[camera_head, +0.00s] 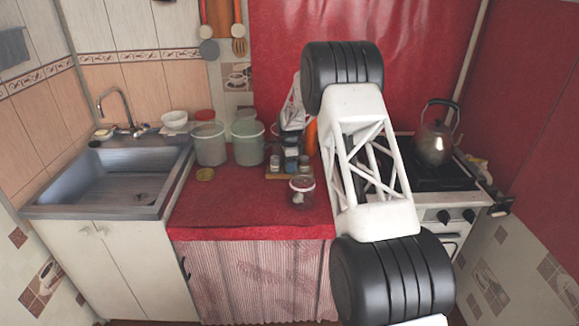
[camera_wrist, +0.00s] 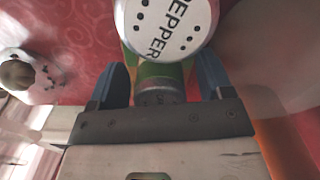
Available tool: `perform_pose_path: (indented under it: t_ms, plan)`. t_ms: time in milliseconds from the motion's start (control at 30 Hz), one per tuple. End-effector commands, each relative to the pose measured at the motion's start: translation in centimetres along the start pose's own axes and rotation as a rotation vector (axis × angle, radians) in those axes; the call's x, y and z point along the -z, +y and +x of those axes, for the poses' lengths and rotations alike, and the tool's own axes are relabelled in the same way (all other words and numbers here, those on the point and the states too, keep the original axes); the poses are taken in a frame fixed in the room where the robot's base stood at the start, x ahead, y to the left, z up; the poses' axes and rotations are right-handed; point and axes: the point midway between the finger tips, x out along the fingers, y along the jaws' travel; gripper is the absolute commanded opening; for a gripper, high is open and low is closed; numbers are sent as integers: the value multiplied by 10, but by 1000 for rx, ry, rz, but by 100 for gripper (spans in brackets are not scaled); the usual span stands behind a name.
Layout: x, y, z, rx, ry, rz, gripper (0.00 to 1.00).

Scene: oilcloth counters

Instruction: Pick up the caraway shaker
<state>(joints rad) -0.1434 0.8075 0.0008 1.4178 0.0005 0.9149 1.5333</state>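My gripper (camera_wrist: 160,68) shows in the wrist view with its two blue fingers spread apart. A shaker with a white round top marked PEPPER (camera_wrist: 172,22) is just beyond the fingers. No caraway label is legible.
A lidded glass jar (camera_head: 301,192) stands in front of the tray. Two large pale containers (camera_head: 209,143) are to its left. A kettle (camera_head: 435,143) is on the stove at right, a sink (camera_head: 110,178) at left. The front-left red counter (camera_head: 235,208) is clear.

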Motion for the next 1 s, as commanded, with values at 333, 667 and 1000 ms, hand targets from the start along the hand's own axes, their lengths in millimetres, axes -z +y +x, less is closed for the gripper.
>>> perform_pose_path:
  t_ms: [333, 667, 1000]
  plan:
    - [0, 0, 0, 0, 0, 0, 20]
    - [0, 0, -2, 1, 0, 0, 20]
    - [0, 0, -30, 2, 0, 0, 20]
